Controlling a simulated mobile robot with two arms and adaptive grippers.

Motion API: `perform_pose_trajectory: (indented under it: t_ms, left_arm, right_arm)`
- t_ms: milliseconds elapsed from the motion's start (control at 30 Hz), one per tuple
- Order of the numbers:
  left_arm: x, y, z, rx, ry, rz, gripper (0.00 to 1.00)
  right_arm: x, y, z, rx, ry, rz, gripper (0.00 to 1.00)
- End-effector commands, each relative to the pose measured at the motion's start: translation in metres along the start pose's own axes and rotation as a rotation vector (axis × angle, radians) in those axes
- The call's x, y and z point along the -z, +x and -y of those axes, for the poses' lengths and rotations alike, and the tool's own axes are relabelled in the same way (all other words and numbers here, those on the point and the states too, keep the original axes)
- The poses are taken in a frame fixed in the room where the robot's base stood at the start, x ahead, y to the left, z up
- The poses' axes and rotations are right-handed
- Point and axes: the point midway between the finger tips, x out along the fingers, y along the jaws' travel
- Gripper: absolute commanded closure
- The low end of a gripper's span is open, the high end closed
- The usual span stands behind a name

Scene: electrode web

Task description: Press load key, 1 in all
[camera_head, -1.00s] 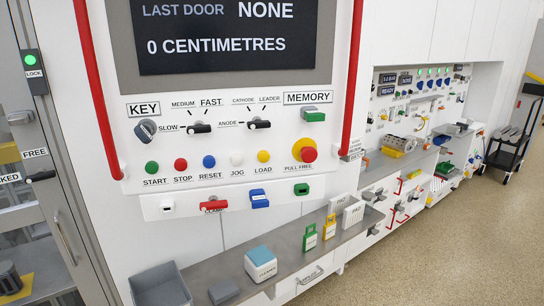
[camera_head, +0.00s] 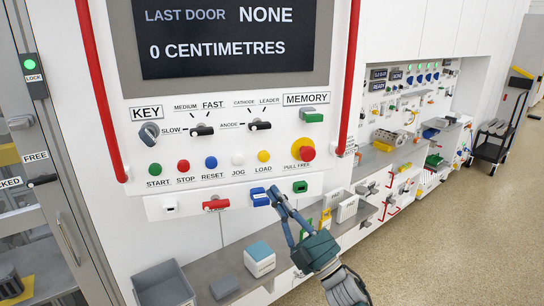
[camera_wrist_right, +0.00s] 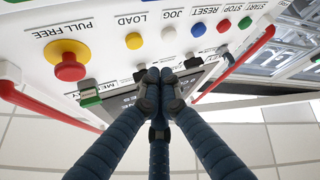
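The load key is a round yellow button (camera_head: 263,156) above the printed word LOAD on the white panel. It also shows in the right wrist view (camera_wrist_right: 134,41), where the panel appears upside down. My right gripper (camera_head: 275,192) is in front of the panel, below the load key in the head view. Its fingertips (camera_wrist_right: 159,76) are drawn together with nothing visible between them. They appear apart from the load key. In the head view they overlap the area beside the blue block on the lower strip. My left gripper is not in view.
The white jog button (camera_head: 237,159) and red pull-free knob (camera_head: 306,153) flank the load key. Below are a red clamp handle (camera_head: 216,205) and blue block (camera_head: 260,197). Red vertical rails (camera_head: 350,80) stand at the panel sides. A grey shelf (camera_head: 205,273) runs underneath.

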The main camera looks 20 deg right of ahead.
Motion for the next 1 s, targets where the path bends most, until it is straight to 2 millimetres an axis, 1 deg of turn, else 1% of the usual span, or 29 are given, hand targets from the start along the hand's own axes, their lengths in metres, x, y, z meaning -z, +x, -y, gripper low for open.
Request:
perform_pose_trajectory:
  t_ms: [33, 100, 200, 300, 600, 733, 867, 1000]
  left_arm:
    - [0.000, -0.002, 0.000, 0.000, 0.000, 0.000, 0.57]
    - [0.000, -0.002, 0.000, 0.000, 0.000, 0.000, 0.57]
    - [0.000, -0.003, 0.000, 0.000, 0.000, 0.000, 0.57]
    - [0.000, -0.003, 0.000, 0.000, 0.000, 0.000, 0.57]
    - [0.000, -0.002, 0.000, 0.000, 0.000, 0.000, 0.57]
    - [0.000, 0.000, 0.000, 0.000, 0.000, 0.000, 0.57]
    - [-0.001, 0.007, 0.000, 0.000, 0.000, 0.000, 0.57]
    - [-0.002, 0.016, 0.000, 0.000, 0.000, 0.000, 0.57]
  right_arm:
    - [0.013, 0.006, -0.006, -0.001, -0.013, -0.030, 1.00]
    - [0.026, 0.010, -0.011, -0.002, -0.027, -0.060, 1.00]
    - [0.037, 0.014, -0.015, -0.002, -0.039, -0.085, 1.00]
    - [0.041, 0.015, -0.016, -0.002, -0.044, -0.095, 1.00]
    - [0.041, 0.015, -0.016, -0.002, -0.043, -0.095, 1.00]
    - [0.037, 0.018, -0.016, -0.002, -0.043, -0.095, 1.00]
    - [0.028, 0.028, -0.016, -0.003, -0.042, -0.096, 1.00]
    - [0.014, 0.043, -0.016, -0.004, -0.043, -0.096, 1.00]
